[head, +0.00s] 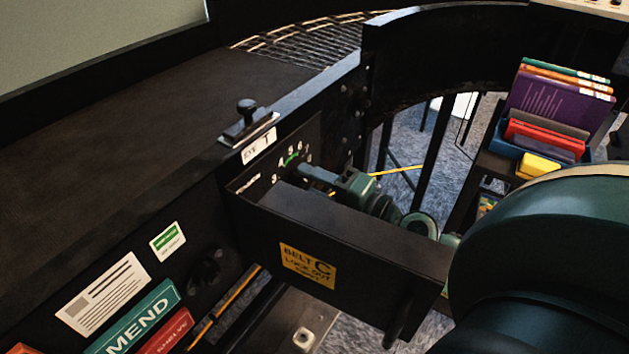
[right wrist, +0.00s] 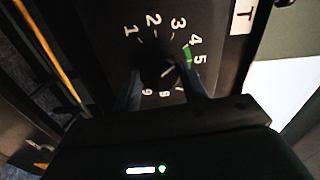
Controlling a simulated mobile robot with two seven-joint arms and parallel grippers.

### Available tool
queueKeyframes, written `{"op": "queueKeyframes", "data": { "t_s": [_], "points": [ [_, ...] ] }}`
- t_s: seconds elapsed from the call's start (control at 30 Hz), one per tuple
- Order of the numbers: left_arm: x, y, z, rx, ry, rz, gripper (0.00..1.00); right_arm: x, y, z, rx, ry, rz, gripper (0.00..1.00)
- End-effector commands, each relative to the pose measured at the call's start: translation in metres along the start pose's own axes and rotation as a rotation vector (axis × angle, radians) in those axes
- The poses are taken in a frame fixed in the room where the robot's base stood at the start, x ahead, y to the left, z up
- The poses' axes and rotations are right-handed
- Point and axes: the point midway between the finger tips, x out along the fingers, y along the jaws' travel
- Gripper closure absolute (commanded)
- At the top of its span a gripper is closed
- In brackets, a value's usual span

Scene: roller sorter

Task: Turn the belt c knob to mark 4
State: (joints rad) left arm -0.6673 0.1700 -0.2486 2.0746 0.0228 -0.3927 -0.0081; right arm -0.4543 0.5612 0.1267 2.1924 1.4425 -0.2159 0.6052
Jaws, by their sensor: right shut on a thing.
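The belt c knob (right wrist: 158,73) is dark and sits at the middle of a black dial plate with white numbers. Numbers 1 to 5 read clearly in the right wrist view; the lower ones are partly hidden. A green arc (right wrist: 187,54) lies beside the 4 and 5. A short pale line on the knob seems to slant toward the 4, but it is small and dim. My right gripper (right wrist: 163,82) has a finger on each side of the knob and is shut on it. In the head view my right gripper (head: 308,174) covers the knob. My left gripper is out of view.
A black guard box with a yellow "BELT C" label (head: 307,265) stands in front of the dial, below my right gripper. A small black latch (head: 247,118) is above the dial. A blue bin (head: 503,139) of books stands at the right.

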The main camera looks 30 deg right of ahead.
Motion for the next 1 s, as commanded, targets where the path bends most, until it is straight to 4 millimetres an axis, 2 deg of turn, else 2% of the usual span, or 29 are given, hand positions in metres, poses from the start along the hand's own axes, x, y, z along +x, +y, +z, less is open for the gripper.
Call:
{"op": "queueKeyframes", "data": {
  "t_s": [0.3, 0.77, 0.8, 1.0],
  "points": [
    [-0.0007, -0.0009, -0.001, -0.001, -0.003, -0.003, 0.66, 0.0002, -0.0007, -0.0004, 0.091, 0.001, -0.002, 0.8],
    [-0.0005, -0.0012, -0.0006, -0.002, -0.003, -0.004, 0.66, 0.0003, -0.0006, -0.0004, 0.1, 0.001, -0.002, 0.8],
    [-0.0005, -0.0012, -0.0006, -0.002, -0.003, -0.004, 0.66, 0.0003, -0.0006, -0.0005, 0.1, 0.001, -0.002, 0.55],
    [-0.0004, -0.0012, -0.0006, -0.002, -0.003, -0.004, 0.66, 0.0002, -0.0004, -0.0003, 0.099, 0.001, -0.001, 0.39]
  ]
}}
